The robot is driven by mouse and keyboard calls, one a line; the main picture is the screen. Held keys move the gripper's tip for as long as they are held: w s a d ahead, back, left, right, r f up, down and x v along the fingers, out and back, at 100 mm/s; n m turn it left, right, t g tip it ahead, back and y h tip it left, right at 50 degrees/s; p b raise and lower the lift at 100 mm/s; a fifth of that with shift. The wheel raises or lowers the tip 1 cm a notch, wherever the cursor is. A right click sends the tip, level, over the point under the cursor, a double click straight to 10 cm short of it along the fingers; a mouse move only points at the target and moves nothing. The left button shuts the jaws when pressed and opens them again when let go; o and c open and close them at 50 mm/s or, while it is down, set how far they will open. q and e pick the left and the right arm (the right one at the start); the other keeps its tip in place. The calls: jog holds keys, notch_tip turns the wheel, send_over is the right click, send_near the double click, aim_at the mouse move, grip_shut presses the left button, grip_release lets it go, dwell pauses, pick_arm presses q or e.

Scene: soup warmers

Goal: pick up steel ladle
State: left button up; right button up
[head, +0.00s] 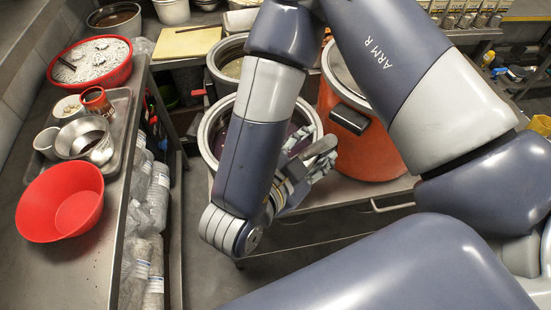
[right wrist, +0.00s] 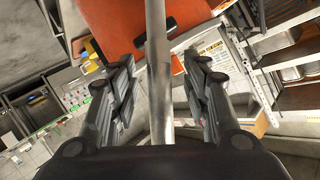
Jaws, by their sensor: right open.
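In the right wrist view, a long steel bar that looks like the steel ladle's handle (right wrist: 158,75) runs from the top edge down between my fingers. My right gripper (right wrist: 160,98) is open around it, with a visible gap on both sides. In the head view my right gripper (head: 318,160) is at the right rim of a round soup warmer (head: 207,128) with dark contents. My forearm covers much of that warmer. The ladle's bowl is not visible, and I cannot clearly pick out its handle in the head view. My left gripper is not in view.
An orange soup warmer (head: 352,150) stands close to the right of my right gripper. Another warmer (head: 232,66) is behind. The left counter holds a red bowl (head: 62,203), a steel tray (head: 120,115) with cups, and a red tub (head: 95,65). Bagged cups are below.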

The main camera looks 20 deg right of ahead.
grip_shut()
jog(key=shift+r, duration=0.1)
jog(key=shift+w+r, duration=0.1)
jog(key=shift+r, duration=0.4)
notch_tip(320, 180, up, 9)
jog(key=shift+f+b, duration=0.1)
jog(key=shift+b, duration=0.35)
jog(key=shift+r, duration=0.2)
jog(key=shift+r+p, duration=0.9)
jog(key=shift+r, duration=0.45)
